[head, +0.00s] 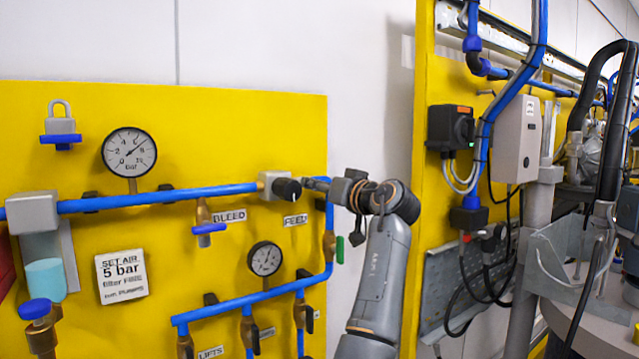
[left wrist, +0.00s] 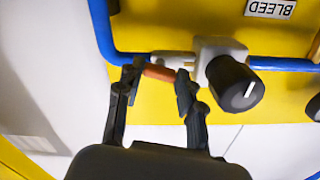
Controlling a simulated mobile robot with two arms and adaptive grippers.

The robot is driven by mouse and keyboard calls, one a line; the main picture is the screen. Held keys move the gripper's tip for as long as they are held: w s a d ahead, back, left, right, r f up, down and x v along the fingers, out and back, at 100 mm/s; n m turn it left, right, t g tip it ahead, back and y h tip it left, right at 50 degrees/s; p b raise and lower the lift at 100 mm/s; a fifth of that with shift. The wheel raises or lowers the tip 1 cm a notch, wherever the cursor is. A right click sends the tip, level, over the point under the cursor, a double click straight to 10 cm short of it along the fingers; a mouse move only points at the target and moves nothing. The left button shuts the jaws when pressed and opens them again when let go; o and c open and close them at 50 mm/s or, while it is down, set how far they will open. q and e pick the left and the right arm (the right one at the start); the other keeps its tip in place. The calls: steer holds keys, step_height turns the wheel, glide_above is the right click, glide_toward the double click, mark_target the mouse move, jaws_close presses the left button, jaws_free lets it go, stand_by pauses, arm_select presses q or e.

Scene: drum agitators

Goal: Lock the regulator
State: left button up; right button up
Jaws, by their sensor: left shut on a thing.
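The regulator (head: 274,186) is a pale block on the upper blue pipe, with a black round knob (head: 288,190) facing out. In the left wrist view the knob (left wrist: 236,84) shows a white mark and sits beside the pale regulator body (left wrist: 212,48). My left gripper (head: 318,184) is right of the knob in the head view. I cannot tell whether this piece touches the regulator. My right gripper is not in view.
A gauge (head: 129,152) stands above the pipe and a smaller gauge (head: 265,258) below. A blue-handled bleed valve (head: 207,230) is left of the regulator. A second yellow panel (head: 440,80) stands right.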

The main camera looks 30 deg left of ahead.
arm_select(q)
steer(key=shift+r+m+p, duration=0.15)
steer(key=shift+m+p, duration=3.2)
steer(key=shift+m, duration=3.95)
steer(key=o, duration=1.1)
steer(key=shift+o, duration=0.3)
